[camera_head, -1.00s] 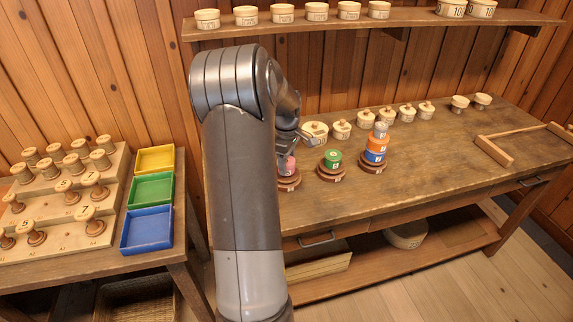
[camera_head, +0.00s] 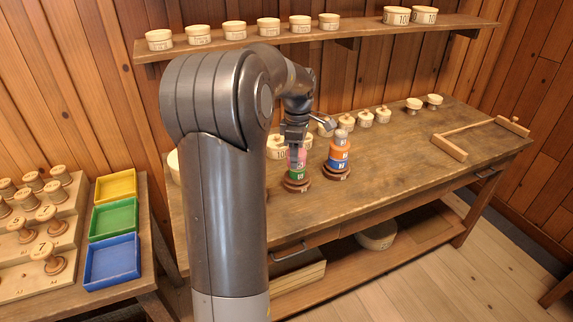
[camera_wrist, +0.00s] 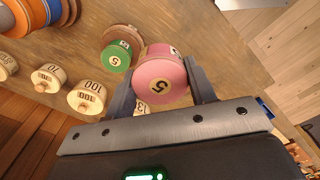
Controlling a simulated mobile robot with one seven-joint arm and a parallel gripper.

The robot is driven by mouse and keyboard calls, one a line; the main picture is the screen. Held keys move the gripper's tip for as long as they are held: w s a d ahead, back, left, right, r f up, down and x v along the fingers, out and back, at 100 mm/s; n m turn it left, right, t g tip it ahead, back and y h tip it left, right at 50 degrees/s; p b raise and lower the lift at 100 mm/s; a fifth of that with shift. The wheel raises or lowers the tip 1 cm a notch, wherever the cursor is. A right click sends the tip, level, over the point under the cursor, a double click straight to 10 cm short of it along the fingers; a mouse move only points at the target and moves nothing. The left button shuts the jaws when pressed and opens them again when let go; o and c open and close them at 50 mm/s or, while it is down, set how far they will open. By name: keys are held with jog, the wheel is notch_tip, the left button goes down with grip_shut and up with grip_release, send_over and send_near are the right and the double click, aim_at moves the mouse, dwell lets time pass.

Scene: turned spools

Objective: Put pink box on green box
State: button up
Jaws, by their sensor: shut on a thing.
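The pink box (camera_wrist: 158,82), a round spool marked 5, is held between the two fingers of my gripper (camera_wrist: 163,85) in the wrist view. In the head view my gripper (camera_head: 296,143) points down, with the pink box (camera_head: 297,157) between its fingers. The green box (camera_head: 296,173) sits on a brown round stand (camera_head: 297,186) directly below the pink box there. In the wrist view the green box (camera_wrist: 116,56) shows beside and beyond the pink one. I cannot tell whether the two boxes touch.
A stack of blue, orange and pale pieces (camera_head: 339,153) stands close to the right. Cream lidded pots (camera_head: 365,119) line the bench's back. A wooden frame (camera_head: 450,147) lies at the right. The bench (camera_head: 400,165) is clear in front. Yellow, green and blue trays (camera_head: 112,262) are left.

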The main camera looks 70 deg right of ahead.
jog(key=s+d+r, duration=0.3)
jog(key=s+d, duration=0.3)
jog(key=s, duration=0.2)
jog(key=shift+n, duration=0.3)
jog(key=w+d+f, duration=0.1)
jog(key=w+f, duration=0.1)
jog(key=w, duration=0.1)
jog(key=w+d+f, duration=0.1)
jog(key=w+f, duration=0.1)
jog(key=w, duration=0.2)
jog(key=w+d+f, duration=0.1)
jog(key=w+f, duration=0.1)
jog(key=w, duration=0.1)
jog(key=shift+w+f, duration=0.2)
jog(key=shift+w, duration=0.05)
jog(key=shift+w+f, duration=0.1)
jog(key=shift+f, duration=2)
jog(key=shift+f, duration=0.15)
jog(key=o, duration=1)
jog(key=shift+c, duration=0.2)
notch_tip(320, 180, up, 12)
jog(key=shift+r, duration=0.2)
